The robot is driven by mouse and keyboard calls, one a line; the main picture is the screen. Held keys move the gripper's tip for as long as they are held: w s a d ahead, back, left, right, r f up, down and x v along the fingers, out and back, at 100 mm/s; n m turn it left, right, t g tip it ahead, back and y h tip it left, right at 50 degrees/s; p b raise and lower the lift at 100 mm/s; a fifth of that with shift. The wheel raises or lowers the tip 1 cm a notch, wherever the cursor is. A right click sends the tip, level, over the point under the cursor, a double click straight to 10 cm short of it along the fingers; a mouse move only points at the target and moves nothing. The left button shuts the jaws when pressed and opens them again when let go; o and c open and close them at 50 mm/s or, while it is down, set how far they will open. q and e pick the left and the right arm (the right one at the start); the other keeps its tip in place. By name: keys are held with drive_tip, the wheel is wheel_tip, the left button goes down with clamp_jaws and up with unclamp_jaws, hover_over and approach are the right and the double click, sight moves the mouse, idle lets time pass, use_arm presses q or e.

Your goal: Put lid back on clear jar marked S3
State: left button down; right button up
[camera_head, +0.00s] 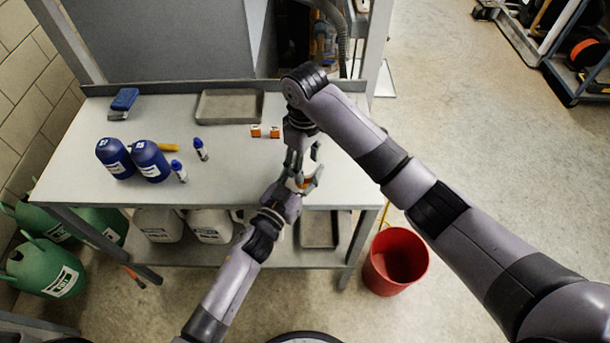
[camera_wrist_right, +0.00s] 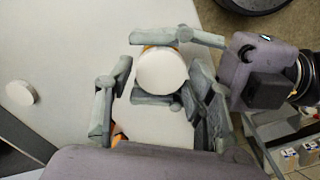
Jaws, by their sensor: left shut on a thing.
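A small jar with orange contents (camera_head: 302,183) is gripped by my left gripper (camera_head: 303,178), over the front right of the table. In the right wrist view a white round lid (camera_wrist_right: 162,71) covers the jar's top, with a little orange showing at its edge. I cannot tell whether the lid is seated or only resting. My right gripper (camera_head: 303,156) is just above and behind the jar, with its fingers apart and nothing seen clasped between them. Another white disc (camera_wrist_right: 20,92) lies on the table in the right wrist view. No S3 mark is readable.
A red bucket (camera_head: 395,262) stands on the floor at right. The table's front middle is clear.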

sight(305, 167)
drive_tip(key=shift+o, duration=0.8)
drive_tip(key=shift+a+r, duration=0.1)
drive_tip(key=shift+r, duration=2.2)
wheel_tip(305, 167, up, 2)
drive_tip(key=shift+w+r+n, duration=0.1)
drive_tip(key=shift+r+n, duration=0.1)
drive_tip(key=shift+n, duration=0.8)
drive_tip(key=shift+r+n, duration=0.5)
drive_tip(key=shift+n, duration=0.2)
